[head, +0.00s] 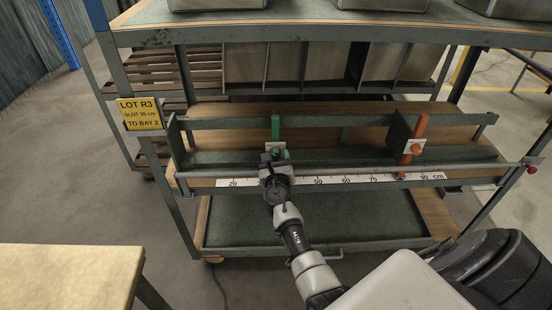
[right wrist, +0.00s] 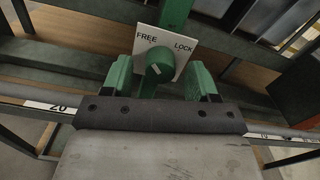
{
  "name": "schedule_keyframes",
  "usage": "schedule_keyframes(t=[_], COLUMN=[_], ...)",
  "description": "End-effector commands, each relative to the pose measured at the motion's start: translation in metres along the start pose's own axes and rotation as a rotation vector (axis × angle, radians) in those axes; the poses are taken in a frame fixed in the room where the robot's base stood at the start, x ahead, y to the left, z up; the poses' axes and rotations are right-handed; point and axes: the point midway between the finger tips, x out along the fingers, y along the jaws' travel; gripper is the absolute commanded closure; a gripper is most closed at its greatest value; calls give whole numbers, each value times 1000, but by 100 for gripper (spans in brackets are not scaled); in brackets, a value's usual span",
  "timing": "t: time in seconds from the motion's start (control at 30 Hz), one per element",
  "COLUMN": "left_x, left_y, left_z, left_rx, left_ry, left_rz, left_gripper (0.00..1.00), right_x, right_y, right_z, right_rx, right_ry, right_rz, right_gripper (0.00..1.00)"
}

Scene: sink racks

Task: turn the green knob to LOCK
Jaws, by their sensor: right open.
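The green knob (right wrist: 158,62) sits on a white plate (right wrist: 178,43) marked FREE at upper left and LOCK at upper right, in the right wrist view. A pale mark shows on the knob's face; which word it points to is hard to tell. The plate is on the green upright stop (head: 275,127) on the rack rail. My right gripper (right wrist: 162,82) is open, with one finger on each side of the knob and gaps between. In the head view my right gripper (head: 273,160) hides most of the knob. My left gripper is not in view.
An orange stop (head: 419,128) with a red knob (head: 416,149) stands farther right. A centimetre scale (head: 333,180) runs along the rail (head: 220,173). A yellow sign (head: 140,114) reads LOT R3, SLOT 35 cm, TO BAY 2. A pale table (head: 65,275) is at lower left.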

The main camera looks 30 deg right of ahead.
Motion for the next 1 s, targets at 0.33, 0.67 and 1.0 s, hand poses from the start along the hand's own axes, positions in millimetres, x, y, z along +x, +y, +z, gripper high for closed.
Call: schedule_keyframes(t=[0.33, 0.67, 1.0], left_x=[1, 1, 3], left_y=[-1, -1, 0], left_z=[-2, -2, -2], left_rx=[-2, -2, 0], left_ry=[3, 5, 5], left_rz=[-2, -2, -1], left_gripper=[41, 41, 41], right_x=[6, 6, 5], right_y=[0, 0, 0], right_z=[0, 0, -1], right_rx=[0, 0, 46], right_ry=[0, 0, 0], right_rz=[0, 0, 1], right_gripper=[41, 89, 90])
